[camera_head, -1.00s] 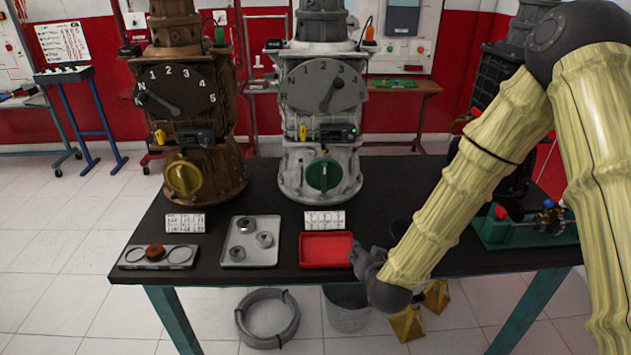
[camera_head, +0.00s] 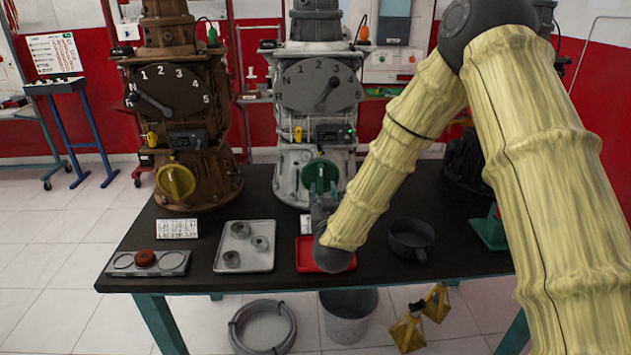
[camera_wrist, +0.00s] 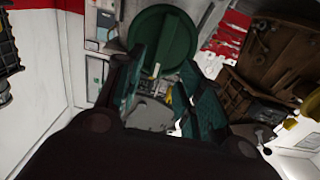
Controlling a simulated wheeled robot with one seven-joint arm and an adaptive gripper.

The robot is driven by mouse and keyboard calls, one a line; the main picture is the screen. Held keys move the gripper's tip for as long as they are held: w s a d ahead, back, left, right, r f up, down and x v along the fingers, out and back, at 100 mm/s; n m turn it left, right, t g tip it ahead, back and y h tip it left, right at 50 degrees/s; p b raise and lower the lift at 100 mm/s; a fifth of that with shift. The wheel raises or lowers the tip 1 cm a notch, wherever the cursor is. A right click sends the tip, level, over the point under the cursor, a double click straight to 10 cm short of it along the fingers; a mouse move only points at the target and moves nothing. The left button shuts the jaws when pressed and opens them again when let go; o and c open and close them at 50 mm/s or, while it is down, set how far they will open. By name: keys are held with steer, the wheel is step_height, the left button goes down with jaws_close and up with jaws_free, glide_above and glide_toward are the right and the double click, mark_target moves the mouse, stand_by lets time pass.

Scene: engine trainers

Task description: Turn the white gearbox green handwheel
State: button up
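The white gearbox (camera_head: 288,160) stands at the back of the black table. Its green handwheel (camera_head: 320,168) is on the lower front, below a dial (camera_head: 318,84) with its pointer tilted up right. My gripper (camera_head: 321,194) is in front of the handwheel and hides its lower part. In the wrist view the handwheel (camera_wrist: 165,38) lies just beyond my open gripper (camera_wrist: 166,66), and a pale bar on it lies between the two fingers. No firm grip shows, and I cannot tell whether the fingers touch the wheel.
A brown gearbox (camera_head: 206,180) with a yellow handwheel (camera_head: 175,181) stands to the left. On the table are a grey tray (camera_head: 263,228) with metal parts, a red tray (camera_head: 304,255) partly under my arm, and a dark pan (camera_head: 412,237) to the right.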

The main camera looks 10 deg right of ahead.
mark_target(321, 179)
steer(key=w, duration=0.5)
steer(key=w+d+p, duration=0.1)
steer(key=w, duration=0.2)
jaws_close()
